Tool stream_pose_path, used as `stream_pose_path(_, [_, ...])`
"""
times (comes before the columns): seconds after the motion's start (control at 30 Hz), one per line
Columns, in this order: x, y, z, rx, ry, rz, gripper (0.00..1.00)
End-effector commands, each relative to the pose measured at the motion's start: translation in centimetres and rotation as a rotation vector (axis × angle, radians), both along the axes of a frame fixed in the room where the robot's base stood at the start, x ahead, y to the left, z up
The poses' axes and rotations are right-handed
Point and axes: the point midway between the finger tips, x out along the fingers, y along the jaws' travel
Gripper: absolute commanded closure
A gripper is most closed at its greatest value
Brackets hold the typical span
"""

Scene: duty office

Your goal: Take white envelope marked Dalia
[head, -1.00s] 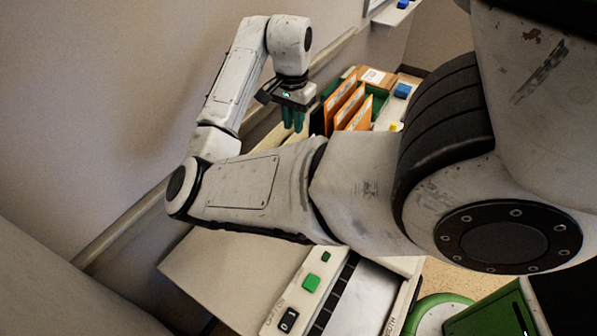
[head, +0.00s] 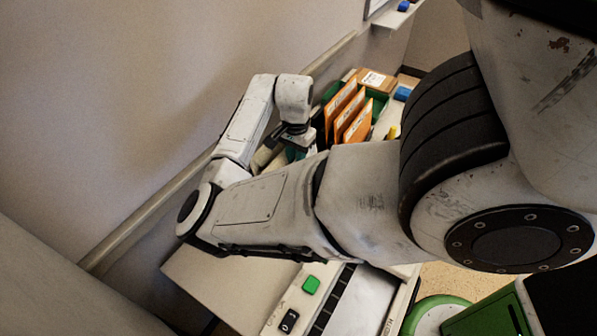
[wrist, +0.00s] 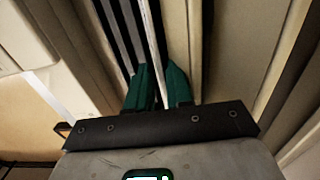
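My gripper (wrist: 160,88) points down into a rack or machine slot, with its two green fingers a small gap apart. A thin white edge (wrist: 152,35), like a sheet or envelope seen edge-on, runs between the fingers. I see no clear grip on it, and no name on it can be read. In the head view my gripper (head: 297,152) is low beside the left of the orange folders, its fingertips partly hidden behind my forearm. No envelope marked Dalia can be read in either view.
Orange folders (head: 341,107) stand in a green holder (head: 378,98), right of my gripper. A pale machine with a green button (head: 311,285) is in front. The wall is close on the left.

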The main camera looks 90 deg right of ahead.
Motion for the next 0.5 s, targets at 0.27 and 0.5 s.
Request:
stream_pose_path(0.27, [0.01, 0.00, -0.15, 0.000, 0.000, 0.000, 0.83])
stream_pose_path(0.5, [0.02, -0.01, -0.13, 0.000, 0.000, 0.001, 1.00])
